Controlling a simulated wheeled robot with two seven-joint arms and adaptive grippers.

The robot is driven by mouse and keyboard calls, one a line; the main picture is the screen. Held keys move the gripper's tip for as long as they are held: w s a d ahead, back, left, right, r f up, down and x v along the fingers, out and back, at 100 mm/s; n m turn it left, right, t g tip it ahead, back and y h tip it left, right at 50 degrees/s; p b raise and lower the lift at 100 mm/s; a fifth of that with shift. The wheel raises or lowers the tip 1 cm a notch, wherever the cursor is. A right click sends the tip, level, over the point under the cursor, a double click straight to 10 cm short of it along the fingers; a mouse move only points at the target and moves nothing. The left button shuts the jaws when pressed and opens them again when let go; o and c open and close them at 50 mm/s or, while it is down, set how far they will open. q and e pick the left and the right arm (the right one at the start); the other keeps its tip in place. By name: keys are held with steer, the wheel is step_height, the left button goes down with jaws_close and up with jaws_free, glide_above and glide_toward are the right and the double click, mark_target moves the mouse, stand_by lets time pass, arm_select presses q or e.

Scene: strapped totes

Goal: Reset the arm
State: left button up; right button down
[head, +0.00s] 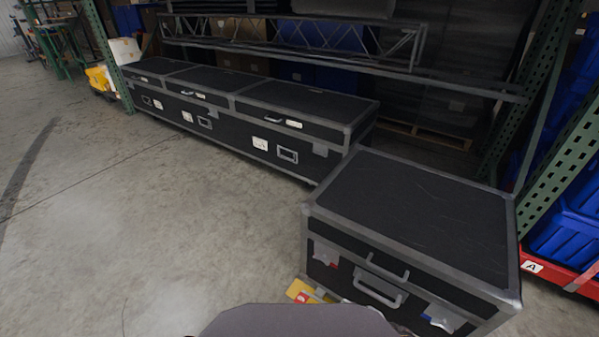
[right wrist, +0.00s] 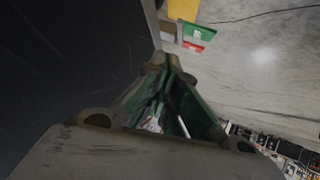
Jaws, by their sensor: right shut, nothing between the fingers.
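My right gripper (right wrist: 166,68) shows in the right wrist view, with its green-lined fingers meeting at the tips and nothing held between them. A dark surface fills the left of that view beside the gripper; I cannot tell whether they touch. Neither gripper can be made out in the head view. A grey rounded part of my own body shows at its bottom edge. The left gripper is not in view.
A large black case (head: 415,215) with grey edges stands close at the right. A row of similar cases (head: 305,107) lines the rack behind it. Blue totes (head: 570,225) sit at far right beside a green upright (head: 563,160). Open concrete floor (head: 130,230) lies at left.

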steer(key=s+d+r+m+g+h, duration=0.1)
steer(key=s+d+r+g+h, duration=0.15)
steer(key=s+r, duration=0.5)
steer(key=s+d+r+m+g+h, duration=0.1)
steer(key=s+d+r+g+h, duration=0.1)
steer(key=s+d+r, duration=0.35)
arm_select(q)
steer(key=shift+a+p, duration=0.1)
steer(key=shift+p, duration=0.35)
arm_select(e)
steer(key=a+r+m+y, duration=0.2)
steer(key=a+r+m, duration=0.1)
steer(key=a, duration=0.9)
steer(key=shift+s+a+m+t, duration=0.2)
steer(key=shift+s+m+t, duration=0.2)
steer(key=shift+m, duration=0.5)
arm_select(q)
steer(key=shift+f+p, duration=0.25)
steer(key=shift+p, duration=0.3)
arm_select(e)
steer(key=shift+d+f, duration=0.1)
